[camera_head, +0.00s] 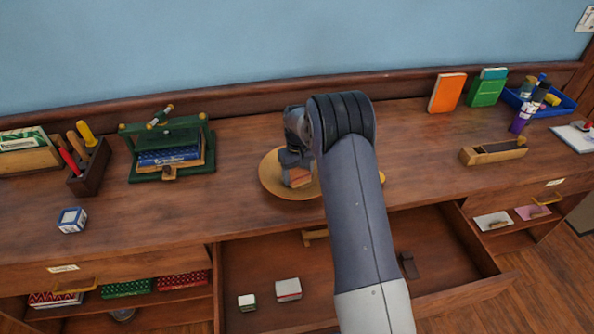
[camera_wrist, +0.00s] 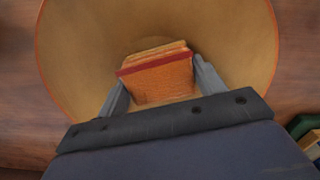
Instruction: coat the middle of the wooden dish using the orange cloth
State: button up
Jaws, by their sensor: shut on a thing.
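The wooden dish (camera_head: 270,183) is round and shallow and sits on the desk top, partly hidden by my arm in the head view. In the wrist view the dish (camera_wrist: 80,50) fills most of the picture. The orange cloth (camera_wrist: 160,76) is a folded pad with a red edge; it also shows small in the head view (camera_head: 297,177). My gripper (camera_wrist: 160,90) is shut on the cloth, its fingers on either side, over the middle of the dish. I cannot tell whether the cloth touches the dish.
A green press (camera_head: 185,140) holding books stands to the left, with a tool holder (camera_head: 88,168) and a small cube (camera_head: 72,220). An orange book (camera_head: 447,93), a blue tray (camera_head: 560,104) and a wooden plane (camera_head: 493,152) are at right. An open drawer (camera_head: 360,285) juts out below.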

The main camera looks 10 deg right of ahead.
jog(key=shift+r, duration=0.1)
jog(key=shift+r+p, duration=1.65)
jog(key=shift+r, duration=1.25)
jog(key=shift+r+p, duration=0.95)
jog(key=shift+r, duration=0.6)
jog(key=shift+f, duration=0.25)
jog(key=shift+d+f+b, duration=0.2)
jog(key=shift+f+b, duration=0.95)
jog(key=shift+f, duration=0.55)
jog(key=shift+d+f+b, duration=0.15)
jog(key=shift+f+b, duration=1)
jog(key=shift+f, duration=0.5)
jog(key=shift+f+b, duration=0.7)
jog(key=shift+f, duration=0.35)
